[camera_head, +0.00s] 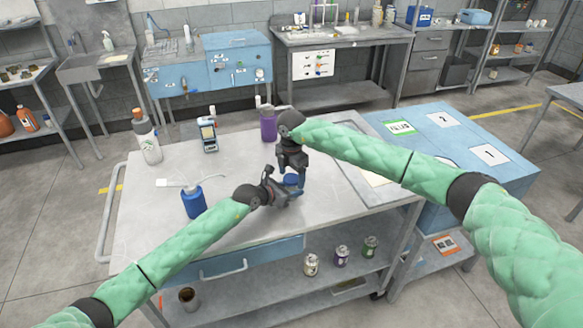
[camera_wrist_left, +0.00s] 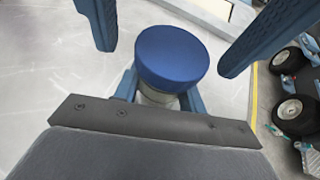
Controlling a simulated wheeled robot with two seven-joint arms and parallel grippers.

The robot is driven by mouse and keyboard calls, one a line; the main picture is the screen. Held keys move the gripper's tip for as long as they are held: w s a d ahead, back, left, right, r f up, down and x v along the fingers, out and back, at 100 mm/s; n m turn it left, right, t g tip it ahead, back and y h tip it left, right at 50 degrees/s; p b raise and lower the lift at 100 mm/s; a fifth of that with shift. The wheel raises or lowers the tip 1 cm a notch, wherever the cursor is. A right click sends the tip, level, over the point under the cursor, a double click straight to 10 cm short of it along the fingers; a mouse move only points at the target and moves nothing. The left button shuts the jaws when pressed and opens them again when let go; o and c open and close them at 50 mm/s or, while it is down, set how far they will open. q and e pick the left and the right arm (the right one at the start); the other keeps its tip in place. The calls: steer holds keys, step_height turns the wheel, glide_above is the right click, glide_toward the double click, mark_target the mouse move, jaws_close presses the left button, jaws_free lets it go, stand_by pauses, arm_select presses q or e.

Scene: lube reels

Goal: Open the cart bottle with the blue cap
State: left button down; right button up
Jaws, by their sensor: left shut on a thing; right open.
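The blue cap (camera_head: 291,180) sits on a bottle near the middle of the cart top; in the left wrist view the cap (camera_wrist_left: 172,58) is seen from above. A pale part of the bottle (camera_wrist_left: 157,96) shows just under the cap; the rest is hidden by the cap and grippers. My left gripper (camera_head: 287,193) comes from the left and is shut on the bottle below the cap. My right gripper (camera_head: 292,170) is above the cap. In the left wrist view its two blue fingers (camera_wrist_left: 178,45) stand wide apart on either side of the cap, apart from it.
On the cart top (camera_head: 245,158) stand a blue squeeze bottle (camera_head: 193,202) with a thin tube, a white bottle with an orange cap (camera_head: 148,138), a small device (camera_head: 208,134) and a purple bottle (camera_head: 268,124). Several cans (camera_head: 341,256) stand on the lower shelf.

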steer(key=shift+f, duration=0.1)
steer(key=c, duration=1)
steer(key=n, duration=0.5)
steer(key=shift+n, duration=0.4)
steer(key=n, duration=0.4)
steer(key=o, duration=1.1)
steer(key=shift+c, duration=0.2)
